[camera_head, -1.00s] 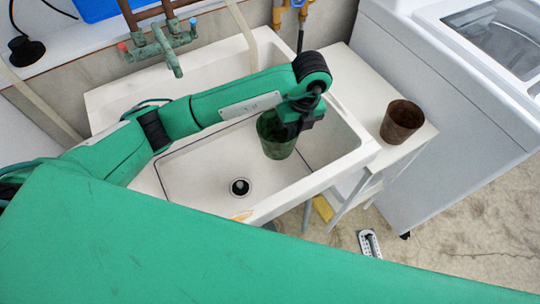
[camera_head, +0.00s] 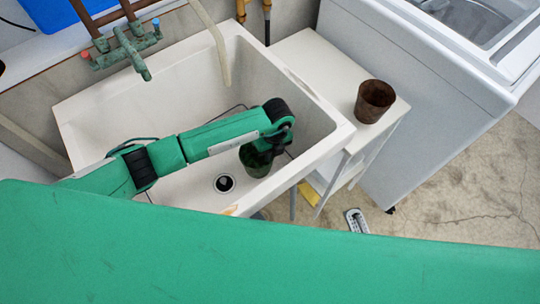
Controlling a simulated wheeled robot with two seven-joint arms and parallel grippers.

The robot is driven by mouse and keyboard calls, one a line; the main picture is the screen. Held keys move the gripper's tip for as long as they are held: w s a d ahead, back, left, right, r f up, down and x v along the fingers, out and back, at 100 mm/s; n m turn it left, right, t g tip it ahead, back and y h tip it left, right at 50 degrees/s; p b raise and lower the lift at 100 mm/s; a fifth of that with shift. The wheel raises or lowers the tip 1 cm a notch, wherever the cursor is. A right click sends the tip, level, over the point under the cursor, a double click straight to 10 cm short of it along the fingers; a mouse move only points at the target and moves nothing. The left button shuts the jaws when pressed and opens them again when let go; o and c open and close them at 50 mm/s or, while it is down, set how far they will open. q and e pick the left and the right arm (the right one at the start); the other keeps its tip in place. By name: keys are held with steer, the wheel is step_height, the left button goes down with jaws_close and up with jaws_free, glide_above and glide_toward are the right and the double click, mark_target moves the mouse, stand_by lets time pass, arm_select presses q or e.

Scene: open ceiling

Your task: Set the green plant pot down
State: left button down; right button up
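The green plant pot (camera_head: 256,162) is inside the white sink (camera_head: 328,142), at its right part, to the right of the drain. It looks roughly upright. My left gripper (camera_head: 270,146) is at the pot's upper right rim and appears shut on it, with the wrist above hiding most of the fingers. I cannot tell whether the pot's base touches the sink floor. My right gripper is not in view.
A brown pot (camera_head: 374,101) stands on a white side table (camera_head: 322,66) right of the sink. A tap (camera_head: 128,50) is above the sink's back left. A white washing machine (camera_head: 420,110) stands at the right. The drain (camera_head: 224,183) is clear.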

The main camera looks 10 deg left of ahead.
arm_select(q)
step_height(320, 180, down, 2)
steer(key=shift+f, duration=0.1)
steer(key=c, duration=1.7)
jaws_free()
